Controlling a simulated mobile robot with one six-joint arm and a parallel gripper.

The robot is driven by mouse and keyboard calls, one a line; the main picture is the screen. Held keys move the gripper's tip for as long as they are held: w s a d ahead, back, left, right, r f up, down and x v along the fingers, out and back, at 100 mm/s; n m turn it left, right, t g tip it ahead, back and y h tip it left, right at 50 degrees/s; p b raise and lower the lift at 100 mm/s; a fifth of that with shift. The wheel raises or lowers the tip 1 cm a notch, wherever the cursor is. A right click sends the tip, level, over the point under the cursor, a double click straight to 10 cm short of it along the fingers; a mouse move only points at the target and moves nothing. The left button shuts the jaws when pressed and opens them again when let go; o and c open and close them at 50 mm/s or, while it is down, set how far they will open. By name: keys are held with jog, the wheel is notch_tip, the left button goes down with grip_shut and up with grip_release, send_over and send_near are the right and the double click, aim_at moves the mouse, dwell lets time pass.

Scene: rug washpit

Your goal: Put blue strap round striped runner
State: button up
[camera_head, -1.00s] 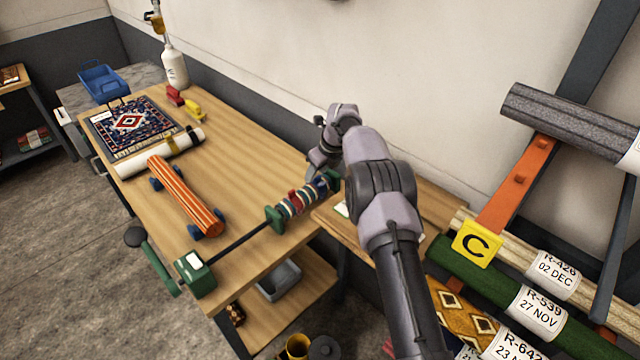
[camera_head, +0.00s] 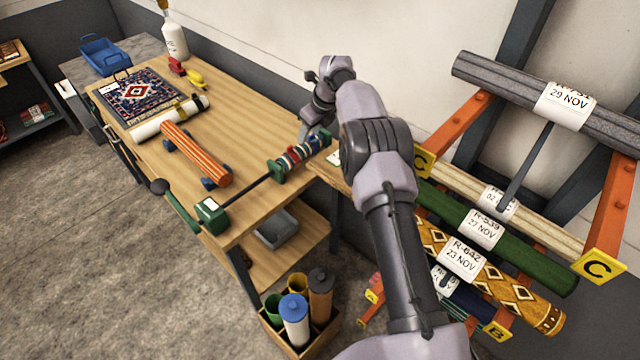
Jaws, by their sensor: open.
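The striped runner (camera_head: 196,154) is an orange, striped roll. It lies on blue supports (camera_head: 209,183) on the wooden bench, with no strap visible round it. Several coloured bands, red, white, green and dark blue, sit close together on a rod (camera_head: 297,155) at the bench's right end. I cannot tell which band, if any, is the blue strap. My gripper (camera_head: 304,130) is open, above and beside these bands, to the right of the runner. Its fingers are small and partly blurred into the arm.
A green crank device (camera_head: 210,214) stands at the bench's front edge. A cream roll (camera_head: 166,121) and a patterned rug (camera_head: 138,95) lie farther back. A rack of labelled rolls (camera_head: 497,235) stands on the right.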

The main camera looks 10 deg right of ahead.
jog(key=s+n+g+y, duration=0.2)
jog(key=s+n+g, duration=0.2)
jog(key=s+n, duration=0.9)
jog(key=s+a+r+n+t+h+b, duration=0.1)
jog(key=s+a+r+n+t+b, duration=0.15)
jog(key=s+r+b, duration=0.45)
jog(key=s+a+r+n+t+h+b, duration=0.1)
jog(key=s+r+n+b, duration=0.3)
jog(key=s, duration=0.6)
jog(key=s+f+n+t+b, duration=0.1)
jog(key=s+f+n+b, duration=0.1)
jog(key=s, duration=0.7)
jog(key=s+f+n+t+b, duration=0.1)
jog(key=s+f+n+b, duration=0.2)
jog(key=s, duration=0.7)
jog(key=shift+s+a+f+t+h, duration=0.3)
jog(key=shift+a+f+t, duration=0.05)
jog(key=shift+f, duration=0.1)
